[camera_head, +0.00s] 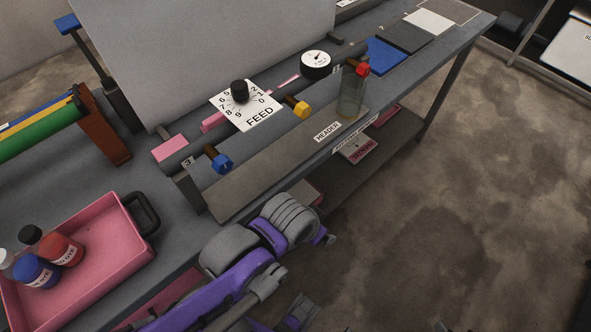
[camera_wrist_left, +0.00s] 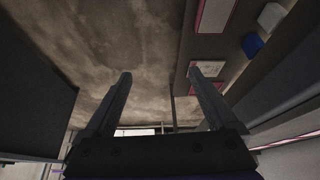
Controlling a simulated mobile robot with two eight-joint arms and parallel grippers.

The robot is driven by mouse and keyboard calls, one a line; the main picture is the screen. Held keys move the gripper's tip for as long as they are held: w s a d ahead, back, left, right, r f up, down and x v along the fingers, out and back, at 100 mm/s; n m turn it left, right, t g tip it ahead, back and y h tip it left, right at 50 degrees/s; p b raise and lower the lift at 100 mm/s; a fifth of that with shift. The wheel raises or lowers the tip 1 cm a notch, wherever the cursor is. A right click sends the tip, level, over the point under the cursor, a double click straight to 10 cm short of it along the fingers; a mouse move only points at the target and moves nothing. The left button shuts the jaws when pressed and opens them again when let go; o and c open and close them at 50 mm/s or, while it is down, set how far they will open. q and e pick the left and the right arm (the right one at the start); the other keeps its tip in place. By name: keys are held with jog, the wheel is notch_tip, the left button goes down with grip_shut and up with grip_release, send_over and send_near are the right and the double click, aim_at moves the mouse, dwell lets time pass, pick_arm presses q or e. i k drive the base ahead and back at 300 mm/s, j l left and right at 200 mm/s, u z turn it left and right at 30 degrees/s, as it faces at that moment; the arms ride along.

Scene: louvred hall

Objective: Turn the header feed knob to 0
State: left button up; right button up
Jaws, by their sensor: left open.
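The black feed knob (camera_head: 240,88) stands on a white dial plate (camera_head: 259,115) marked FEED, with numbers around it. The plate sits on the bench beyond a strip labelled HEADER (camera_head: 327,131). Which number the knob points to is too small to tell. My left arm comes in low in the head view, in front of the bench, apart from the knob; its fingers cannot be made out there. In the left wrist view my left gripper (camera_wrist_left: 160,73) is open, with nothing between its fingers. The knob is not visible there. My right gripper is not in view.
A round gauge (camera_head: 316,64) is behind. A pink tray (camera_head: 97,258) with several bottles is at left. Floor at right is clear.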

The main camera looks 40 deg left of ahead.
aim_at(239, 89)
jog(key=k+l+u, duration=0.15)
jog(key=u, duration=1.7)
